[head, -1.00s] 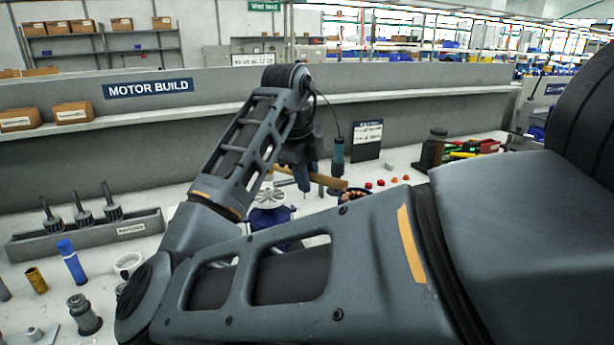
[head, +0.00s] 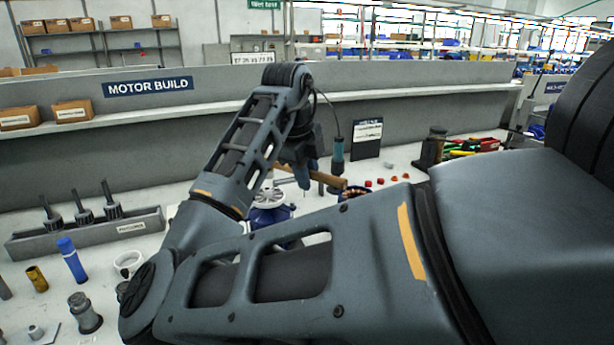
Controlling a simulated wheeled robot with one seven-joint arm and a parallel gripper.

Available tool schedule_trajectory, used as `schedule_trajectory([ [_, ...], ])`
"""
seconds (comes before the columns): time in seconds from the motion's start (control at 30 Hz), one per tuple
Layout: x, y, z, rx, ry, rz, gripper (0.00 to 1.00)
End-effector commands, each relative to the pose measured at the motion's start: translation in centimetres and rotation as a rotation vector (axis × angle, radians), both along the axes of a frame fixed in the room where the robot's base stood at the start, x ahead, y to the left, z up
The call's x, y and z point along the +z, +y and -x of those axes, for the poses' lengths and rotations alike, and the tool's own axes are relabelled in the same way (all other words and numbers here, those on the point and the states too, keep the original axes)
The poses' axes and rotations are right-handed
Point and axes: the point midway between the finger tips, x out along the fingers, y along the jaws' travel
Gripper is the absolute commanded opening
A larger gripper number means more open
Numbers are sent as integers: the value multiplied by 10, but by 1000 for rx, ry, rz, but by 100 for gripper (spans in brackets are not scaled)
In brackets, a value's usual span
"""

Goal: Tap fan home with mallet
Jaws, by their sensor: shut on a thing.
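A pale, finned fan (head: 268,197) sits on top of a blue motor (head: 272,215) on the bench, just beyond my forearm, which hides the motor's lower part. My gripper (head: 303,178) is up and to the right of the fan and is shut on the mallet. The mallet's tan wooden handle (head: 330,178) lies nearly level and sticks out to the right of the gripper. The mallet's head cannot be made out clearly. I see a gap in the picture between gripper and fan, but cannot tell how far apart mallet and fan are.
A copper-wound part (head: 353,192) stands close to the handle's right end. A blue-green tool (head: 338,155) hangs on a cable behind it. Small red caps (head: 380,182) lie to the right. A grey rack (head: 88,232) with several dark parts stands at left.

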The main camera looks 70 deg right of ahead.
Motion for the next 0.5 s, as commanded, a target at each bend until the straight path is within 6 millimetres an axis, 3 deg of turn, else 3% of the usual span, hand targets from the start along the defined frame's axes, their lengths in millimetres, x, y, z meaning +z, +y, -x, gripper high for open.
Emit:
schedule_trajectory([
  [0.33, -4, 0, 0, 0, 0, 0, 0],
  [0.5, -28, 0, 0, 0, 2, -1, 0],
])
